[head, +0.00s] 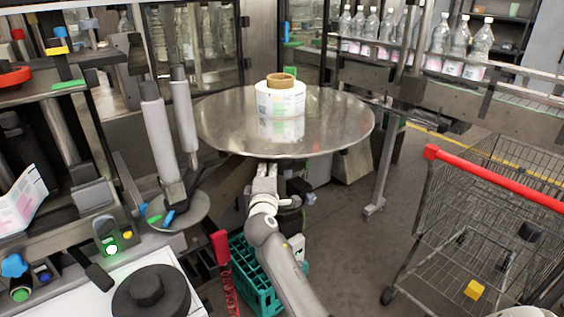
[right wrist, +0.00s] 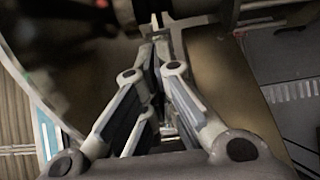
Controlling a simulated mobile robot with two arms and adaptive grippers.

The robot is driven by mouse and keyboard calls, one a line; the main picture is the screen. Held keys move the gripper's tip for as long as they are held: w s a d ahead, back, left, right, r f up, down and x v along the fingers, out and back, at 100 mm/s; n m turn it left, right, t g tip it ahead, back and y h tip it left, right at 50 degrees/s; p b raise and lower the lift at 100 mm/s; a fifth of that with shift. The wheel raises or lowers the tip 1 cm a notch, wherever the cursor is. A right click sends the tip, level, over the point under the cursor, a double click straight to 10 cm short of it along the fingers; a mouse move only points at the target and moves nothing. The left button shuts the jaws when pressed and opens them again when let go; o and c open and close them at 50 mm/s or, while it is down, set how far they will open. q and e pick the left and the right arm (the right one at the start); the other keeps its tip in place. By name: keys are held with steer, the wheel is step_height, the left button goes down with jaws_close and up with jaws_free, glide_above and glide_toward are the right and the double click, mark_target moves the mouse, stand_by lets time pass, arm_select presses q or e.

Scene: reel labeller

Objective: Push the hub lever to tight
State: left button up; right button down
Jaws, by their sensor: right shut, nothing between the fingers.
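A large round metal reel disc (head: 340,120) carries a white label roll (head: 281,100) with a brown core. My right gripper (head: 266,168) is at the disc's front edge, with its fingertips close to or under the rim. In the right wrist view my right gripper (right wrist: 160,22) has its fingers together, with nothing seen between them. Dark, blurred machine parts lie beyond the fingertips, and a curved edge passes on the left. I cannot make out the hub lever for certain; contact with it cannot be told. My left gripper is not in view.
A smaller disc (head: 193,226) with blue and green pieces stands left of my right arm. A teal crate (head: 254,285) is on the floor below. A shopping cart (head: 480,200) with a red handle stands right. Bottles (head: 465,40) line a conveyor behind. Floor between disc and cart is mostly clear.

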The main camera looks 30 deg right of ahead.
steer(key=d+p, duration=0.1)
steer(key=d, duration=0.1)
steer(key=w+d+p, duration=0.1)
steer(key=d, duration=0.2)
steer(key=shift+w+d, duration=0.2)
steer(key=shift+d, duration=0.15)
